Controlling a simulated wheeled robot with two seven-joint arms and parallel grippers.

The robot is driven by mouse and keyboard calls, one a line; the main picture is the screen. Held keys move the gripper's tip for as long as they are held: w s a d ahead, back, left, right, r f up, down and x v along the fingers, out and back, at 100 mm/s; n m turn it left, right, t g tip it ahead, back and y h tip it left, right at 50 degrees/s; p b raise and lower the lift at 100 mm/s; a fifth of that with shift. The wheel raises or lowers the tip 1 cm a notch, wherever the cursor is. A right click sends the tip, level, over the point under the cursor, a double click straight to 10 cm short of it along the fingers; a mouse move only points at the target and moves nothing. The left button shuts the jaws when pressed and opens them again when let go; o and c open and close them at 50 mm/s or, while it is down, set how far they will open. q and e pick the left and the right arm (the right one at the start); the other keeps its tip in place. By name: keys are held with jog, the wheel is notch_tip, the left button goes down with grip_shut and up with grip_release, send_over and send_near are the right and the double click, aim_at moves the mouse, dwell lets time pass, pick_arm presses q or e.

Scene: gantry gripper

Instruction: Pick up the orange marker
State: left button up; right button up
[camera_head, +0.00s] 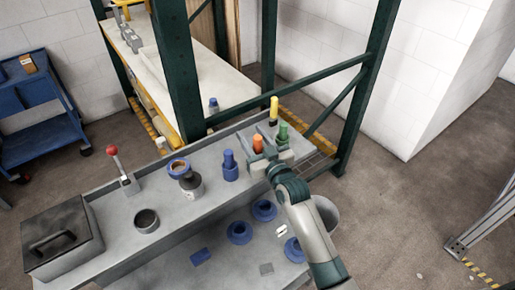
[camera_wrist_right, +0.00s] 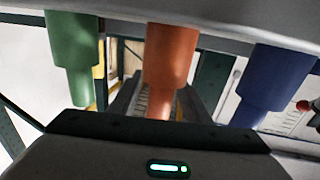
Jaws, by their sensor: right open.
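The orange marker (camera_head: 258,143) stands upright on the grey workbench, between a green marker (camera_head: 283,132) and a blue one (camera_head: 230,166). My right gripper (camera_head: 270,156) is open and empty, just on the near side of the orange marker, partly hiding its base. In the right wrist view, which looks inverted, the orange marker (camera_wrist_right: 171,62) is centred, with the green marker (camera_wrist_right: 73,55) at left and the blue one (camera_wrist_right: 270,80) at right. I cannot tell whether the fingers flank the orange marker. My left gripper is not in view.
A yellow-topped black marker (camera_head: 274,108) stands behind. Blue rings (camera_head: 239,232) lie on the lower shelf. A green frame post (camera_head: 364,85) rises at right.

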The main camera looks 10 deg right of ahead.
grip_shut()
jog(key=shift+r, duration=0.1)
jog(key=shift+r+b, duration=0.35)
jog(key=shift+r, duration=0.2)
jog(key=s+d+r+b, duration=0.3)
jog(key=d+r+b, duration=0.1)
jog(key=d+r, duration=0.5)
jog(key=shift+d+r, duration=0.35)
jog(key=shift+d, duration=0.8)
